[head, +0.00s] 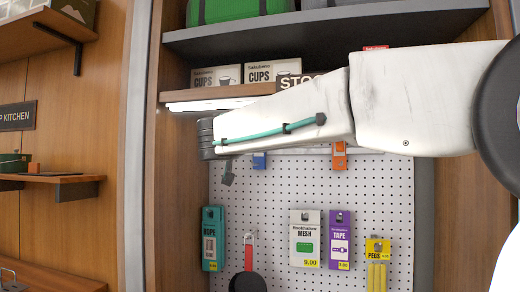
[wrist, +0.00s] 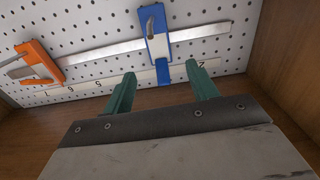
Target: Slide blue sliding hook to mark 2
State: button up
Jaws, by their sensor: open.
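The blue sliding hook (wrist: 157,46), blue and white with a metal hook, sits on a pale rail (wrist: 100,48) on the pegboard in the wrist view. A small part of the blue hook (head: 259,160) shows below my arm in the head view. A numbered strip (wrist: 118,80) runs beside the rail; its digits look upside down. The 2 mark (wrist: 201,63) is just right of the blue hook in the wrist view. My gripper (wrist: 161,71) is open, with green fingers either side of the hook's near end in the picture. Contact is unclear.
An orange sliding hook (wrist: 38,62) sits on the same rail, left in the wrist view. Wooden panels flank the pegboard.

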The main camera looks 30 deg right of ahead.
jog(key=shift+x, duration=3.9)
jog(key=shift+f, duration=0.15)
